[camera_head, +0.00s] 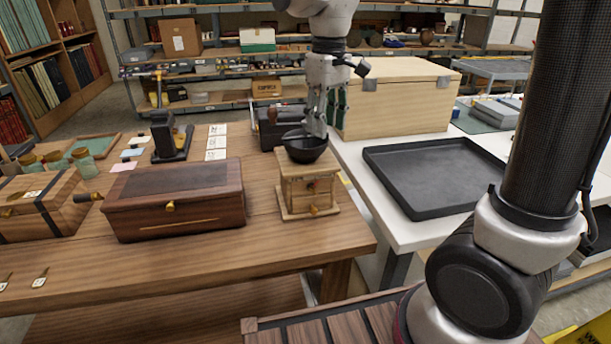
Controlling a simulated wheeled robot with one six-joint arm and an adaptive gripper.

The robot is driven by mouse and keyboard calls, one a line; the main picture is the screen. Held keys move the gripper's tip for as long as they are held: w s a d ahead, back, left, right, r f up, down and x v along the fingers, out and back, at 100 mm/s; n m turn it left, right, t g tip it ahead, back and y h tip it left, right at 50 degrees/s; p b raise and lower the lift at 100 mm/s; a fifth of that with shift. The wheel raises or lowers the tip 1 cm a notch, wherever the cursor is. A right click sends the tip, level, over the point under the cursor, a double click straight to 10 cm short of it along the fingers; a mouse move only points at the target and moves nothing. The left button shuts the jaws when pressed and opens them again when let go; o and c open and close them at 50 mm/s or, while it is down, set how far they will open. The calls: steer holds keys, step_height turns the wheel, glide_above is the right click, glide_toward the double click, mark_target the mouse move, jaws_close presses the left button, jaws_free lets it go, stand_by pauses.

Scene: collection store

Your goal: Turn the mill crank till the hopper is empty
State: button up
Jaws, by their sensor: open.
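The mill is a small wooden box (308,188) with a little knob on its front, standing at the right end of the wooden table. A black bowl-shaped hopper (305,150) sits on top of it. My gripper (318,128) points down at the hopper from above and behind, its fingers overlapping the hopper's far rim in the picture. It is open. I cannot make out the crank; it may be hidden by the gripper. The inside of the hopper is too dark and small to tell what it holds.
A dark wooden chest (175,200) stands left of the mill on the table (240,265). Behind the mill is a dark object (275,125). To the right, a white table bears a black tray (435,178) and a large pale wooden crate (400,100).

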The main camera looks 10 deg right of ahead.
step_height(320, 180, up, 7)
stand_by(0.5)
steer(key=shift+f, duration=0.1)
steer(key=s+d+f+m+t, duration=0.2)
steer(key=s+d+m, duration=0.1)
steer(key=s+d, duration=0.5)
steer(key=s+d+f+m+t, duration=0.2)
steer(key=s+d+m, duration=0.1)
steer(key=s+d, duration=0.6)
steer(key=shift+s+d+f, duration=0.25)
steer(key=shift+s+d, duration=0.05)
steer(key=shift+s, duration=0.3)
